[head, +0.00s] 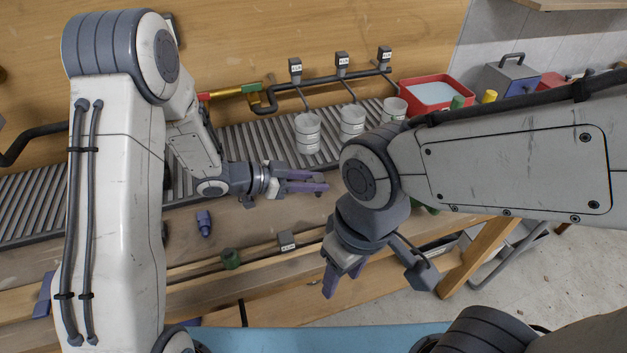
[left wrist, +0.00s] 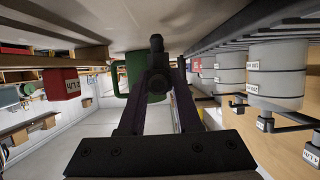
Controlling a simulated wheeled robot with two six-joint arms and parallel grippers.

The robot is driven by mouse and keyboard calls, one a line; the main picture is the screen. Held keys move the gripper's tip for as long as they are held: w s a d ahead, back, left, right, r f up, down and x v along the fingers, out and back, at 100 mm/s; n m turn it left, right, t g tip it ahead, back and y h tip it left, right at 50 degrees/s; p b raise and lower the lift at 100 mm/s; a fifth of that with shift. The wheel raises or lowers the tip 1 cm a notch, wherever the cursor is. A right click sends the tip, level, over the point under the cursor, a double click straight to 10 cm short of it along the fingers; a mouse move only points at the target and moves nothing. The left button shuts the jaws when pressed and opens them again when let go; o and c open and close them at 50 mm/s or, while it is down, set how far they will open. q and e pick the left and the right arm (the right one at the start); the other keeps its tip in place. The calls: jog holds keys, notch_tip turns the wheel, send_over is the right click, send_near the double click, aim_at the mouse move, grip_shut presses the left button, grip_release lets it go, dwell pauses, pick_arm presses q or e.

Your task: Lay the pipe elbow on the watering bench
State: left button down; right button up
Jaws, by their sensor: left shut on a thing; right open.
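My left gripper (head: 322,183) is shut on a small dark piece, seen between its purple fingertips in the left wrist view. The piece has a round body and a stub, and looks like the pipe elbow (left wrist: 157,78). In the head view the elbow is mostly hidden by the fingers. That gripper is above the bench's front wooden strip, in front of the slatted watering bench (head: 255,145); I cannot tell the height. My right gripper (head: 338,284) is open and empty, pointing down in front of the bench edge.
White pots (head: 308,133) stand on the slats beneath a dark pipe with taps (head: 340,78). A red tub (head: 425,94) is at the back right. Slats left of the pots are clear.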

pick_arm(q)
jog(key=shift+f+b, duration=0.4)
jog(key=shift+f, duration=0.15)
dwell(0.4)
jog(key=c, duration=0.5)
grip_release()
